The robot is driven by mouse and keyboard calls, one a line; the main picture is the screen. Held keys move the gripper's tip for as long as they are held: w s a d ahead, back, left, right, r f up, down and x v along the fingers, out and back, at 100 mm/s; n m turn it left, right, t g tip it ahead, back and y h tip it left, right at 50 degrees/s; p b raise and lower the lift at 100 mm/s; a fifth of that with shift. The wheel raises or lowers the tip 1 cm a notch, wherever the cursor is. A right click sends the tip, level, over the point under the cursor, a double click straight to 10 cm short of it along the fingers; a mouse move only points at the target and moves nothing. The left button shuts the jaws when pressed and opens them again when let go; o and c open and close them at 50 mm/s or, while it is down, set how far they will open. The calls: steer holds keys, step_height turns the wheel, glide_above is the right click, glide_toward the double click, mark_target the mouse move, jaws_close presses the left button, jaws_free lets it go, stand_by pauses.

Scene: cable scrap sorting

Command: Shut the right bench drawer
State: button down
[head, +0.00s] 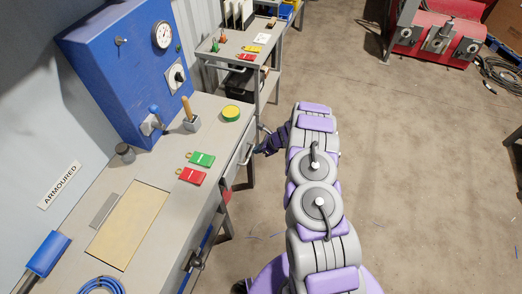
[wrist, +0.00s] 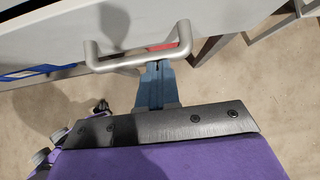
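The right bench drawer (head: 236,165) has a pale grey front on the bench's right side, close under the top's edge. I cannot tell how far it stands out. In the wrist view, its silver bar handle (wrist: 120,62) crosses the grey front (wrist: 60,42). My gripper (wrist: 157,66) shows there as blue-grey fingers close together, with a thin dark line between them. Their tips are at the handle bar's lower edge, near its middle; I cannot tell whether they touch it. In the head view, my gripper (head: 262,146) is beside the drawer front, partly hidden by its own wrist.
The bench top (head: 150,185) holds green (head: 202,159) and red (head: 192,176) tags, a yellow-green round thing (head: 231,112) and a blue machine (head: 125,70). A grey cart (head: 240,48) stands beyond the bench. Floor (head: 420,160) to the right is mostly clear.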

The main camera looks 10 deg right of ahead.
steer(key=shift+a, duration=0.25)
steer(key=d+p+v, duration=0.1)
steer(key=v, duration=0.5)
steer(key=s+f+p+v, duration=0.1)
steer(key=v, duration=0.6)
steer(key=shift+d+f, duration=0.3)
steer(key=shift+d, duration=0.1)
